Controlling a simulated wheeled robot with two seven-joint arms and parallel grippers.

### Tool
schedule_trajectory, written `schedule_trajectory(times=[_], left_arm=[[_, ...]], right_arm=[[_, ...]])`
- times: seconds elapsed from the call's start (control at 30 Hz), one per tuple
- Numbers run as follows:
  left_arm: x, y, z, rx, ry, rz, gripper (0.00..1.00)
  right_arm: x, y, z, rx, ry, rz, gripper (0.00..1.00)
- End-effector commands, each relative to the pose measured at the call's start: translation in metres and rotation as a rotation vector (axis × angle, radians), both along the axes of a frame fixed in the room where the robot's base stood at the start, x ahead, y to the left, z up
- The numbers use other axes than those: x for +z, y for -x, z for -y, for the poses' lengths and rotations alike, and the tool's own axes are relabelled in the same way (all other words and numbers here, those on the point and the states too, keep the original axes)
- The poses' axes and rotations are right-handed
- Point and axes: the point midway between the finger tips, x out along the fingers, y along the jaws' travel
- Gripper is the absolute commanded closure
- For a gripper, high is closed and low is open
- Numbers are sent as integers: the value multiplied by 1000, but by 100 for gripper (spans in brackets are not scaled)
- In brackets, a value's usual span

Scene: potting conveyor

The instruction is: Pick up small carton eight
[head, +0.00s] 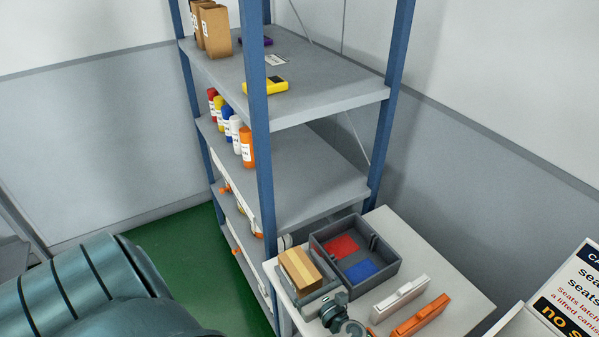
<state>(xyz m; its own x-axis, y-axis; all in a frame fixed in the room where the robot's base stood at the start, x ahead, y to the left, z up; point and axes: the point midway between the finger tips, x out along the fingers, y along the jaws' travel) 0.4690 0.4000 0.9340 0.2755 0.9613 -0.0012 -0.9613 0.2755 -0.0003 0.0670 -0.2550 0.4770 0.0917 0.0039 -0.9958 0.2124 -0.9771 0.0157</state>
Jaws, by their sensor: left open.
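A small brown carton (300,271) with a paler tape strip sits in a grey holder (319,295) on the white table at the lower middle. No number can be read on it. More brown cartons (216,30) with white labels stand on the top shelf at the upper left; their numbers are too small to read. My left gripper (341,317) shows in part at the bottom edge, just below and right of the taped carton. It is open and apart from the carton, and much of it is cut off. My right gripper is out of view.
A white block (400,298) and an orange block (421,316) lie to the right. A blue-post shelf (290,185) holds several coloured bottles (229,125) and a yellow device (266,87).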

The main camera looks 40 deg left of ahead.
Motion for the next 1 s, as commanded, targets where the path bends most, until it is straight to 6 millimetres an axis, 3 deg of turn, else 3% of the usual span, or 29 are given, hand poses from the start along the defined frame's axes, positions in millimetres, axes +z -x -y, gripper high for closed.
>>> schedule_trajectory(times=[0.37,0.5,0.6,1.0], left_arm=[[0,0,0,0,0,0,20],[0,0,0,0,0,0,53],[0,0,0,0,0,0,71],[5,0,0,0,0,2,71]], right_arm=[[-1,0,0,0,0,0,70],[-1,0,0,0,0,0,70],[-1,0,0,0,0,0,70],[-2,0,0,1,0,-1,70]])
